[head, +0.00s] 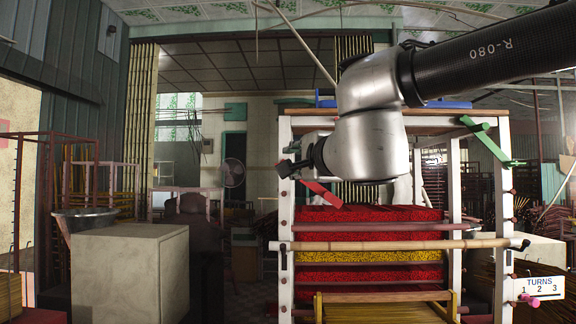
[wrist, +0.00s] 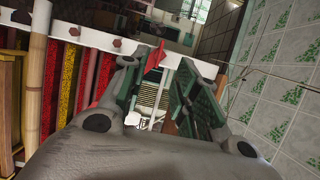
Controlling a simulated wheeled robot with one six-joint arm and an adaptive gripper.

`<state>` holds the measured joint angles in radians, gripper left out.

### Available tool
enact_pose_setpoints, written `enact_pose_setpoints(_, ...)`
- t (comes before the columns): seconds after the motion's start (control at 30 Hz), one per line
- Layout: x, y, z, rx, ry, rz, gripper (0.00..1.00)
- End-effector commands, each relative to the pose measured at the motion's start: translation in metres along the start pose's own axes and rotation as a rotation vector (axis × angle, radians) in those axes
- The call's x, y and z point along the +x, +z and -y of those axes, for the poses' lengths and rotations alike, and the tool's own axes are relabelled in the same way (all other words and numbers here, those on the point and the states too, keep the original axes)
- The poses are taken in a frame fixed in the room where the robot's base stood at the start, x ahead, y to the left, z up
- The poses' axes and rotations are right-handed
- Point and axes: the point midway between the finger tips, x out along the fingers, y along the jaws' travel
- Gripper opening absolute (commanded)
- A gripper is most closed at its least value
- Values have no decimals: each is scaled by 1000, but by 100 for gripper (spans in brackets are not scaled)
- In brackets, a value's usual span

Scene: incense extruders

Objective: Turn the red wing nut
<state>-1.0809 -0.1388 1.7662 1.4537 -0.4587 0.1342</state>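The red wing nut (head: 322,192) is on the left white post of the press frame. In the head view it slants down to the right, and my gripper (head: 291,165) hides its middle. In the wrist view one red wing (wrist: 154,57) shows between my two fingertips, close to the left one. My gripper (wrist: 158,66) is open, its green-padded fingers spread on either side of that wing. I cannot tell whether a finger touches it. The turns sign (head: 538,287), marked 1 2 3, hangs at the lower right with a pink pointer near the 1.
A green wing nut (head: 484,134) is on the right post. A bamboo bar (head: 385,245) crosses the front of the red and yellow stacked layers (head: 370,257). Floor shows between cabinet and frame.

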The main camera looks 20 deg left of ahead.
Motion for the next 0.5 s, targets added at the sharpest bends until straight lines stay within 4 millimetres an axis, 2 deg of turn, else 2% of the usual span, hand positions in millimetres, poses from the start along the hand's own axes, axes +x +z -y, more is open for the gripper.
enact_pose_setpoints(0.3, 53, 0, -2, -4, 2, 0, 30)
enact_pose_setpoints(0.5, 68, 0, -1, -4, 1, 2, 30)
